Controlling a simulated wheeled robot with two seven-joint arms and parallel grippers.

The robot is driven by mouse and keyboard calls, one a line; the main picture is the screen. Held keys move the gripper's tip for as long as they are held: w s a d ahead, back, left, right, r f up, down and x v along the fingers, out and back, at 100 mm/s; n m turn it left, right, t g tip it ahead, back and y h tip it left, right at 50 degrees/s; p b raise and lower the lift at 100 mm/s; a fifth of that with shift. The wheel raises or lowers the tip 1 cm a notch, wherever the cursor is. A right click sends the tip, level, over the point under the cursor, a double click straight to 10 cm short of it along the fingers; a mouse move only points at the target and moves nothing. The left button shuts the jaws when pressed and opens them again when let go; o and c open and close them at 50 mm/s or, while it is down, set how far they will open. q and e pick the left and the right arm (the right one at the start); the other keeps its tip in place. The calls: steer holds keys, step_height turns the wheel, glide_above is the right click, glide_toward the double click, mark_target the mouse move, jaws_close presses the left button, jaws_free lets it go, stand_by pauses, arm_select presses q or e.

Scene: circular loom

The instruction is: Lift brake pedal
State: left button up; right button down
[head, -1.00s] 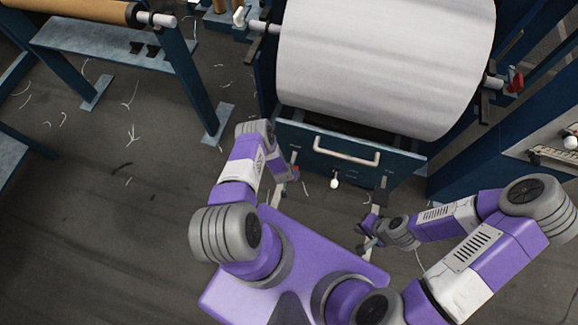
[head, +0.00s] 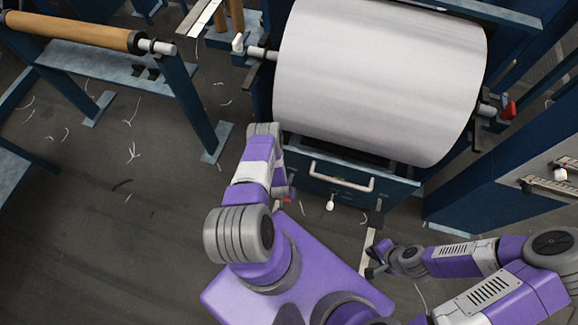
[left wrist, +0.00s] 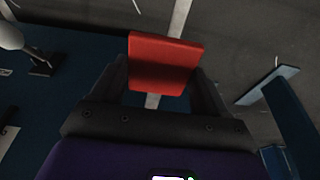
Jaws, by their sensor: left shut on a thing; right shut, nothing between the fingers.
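The red brake pedal (left wrist: 164,65) is a flat red plate between my left gripper's two dark fingers in the left wrist view. My left gripper (left wrist: 162,74) is shut on it. In the head view only a small red part of the pedal (head: 287,201) shows below the left forearm, low in front of the blue loom frame; the arm hides most of that gripper. My right gripper (head: 374,270) is shut and empty, low to the right of my purple base. It is well apart from the red pedal.
The blue machine front has a pale handle (head: 341,177) and a white knob (head: 330,203), under a large white roll (head: 378,80). A blue stand (head: 95,75) with a brown roll (head: 70,30) is at left. Open dark floor (head: 70,230) with scraps lies at lower left.

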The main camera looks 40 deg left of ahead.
arm_select(q)
steer(key=shift+w+a+r, duration=0.15)
steer(key=shift+w, duration=0.25)
steer(key=o, duration=1.5)
steer(key=shift+s, duration=0.1)
steer(key=p+v, duration=0.3)
steer(key=v, duration=0.4)
steer(key=shift+r+p, duration=0.25)
steer(key=shift+p, duration=0.05)
steer(key=shift+s, duration=0.1)
steer(key=w+d+r+h, duration=0.3)
steer(key=d+r, duration=0.8)
steer(key=r, duration=0.2)
steer(key=s+d+r+m+g+h, duration=0.1)
steer(key=s+d+r, duration=0.2)
steer(key=d+r, duration=0.2)
steer(key=s+d+r+g+h+p, duration=0.1)
steer(key=s+d+r, duration=0.2)
steer(key=r, duration=0.6)
steer(key=shift+s+d+m, duration=0.3)
steer(key=shift+d+m, duration=0.1)
steer(key=shift+d, duration=0.5)
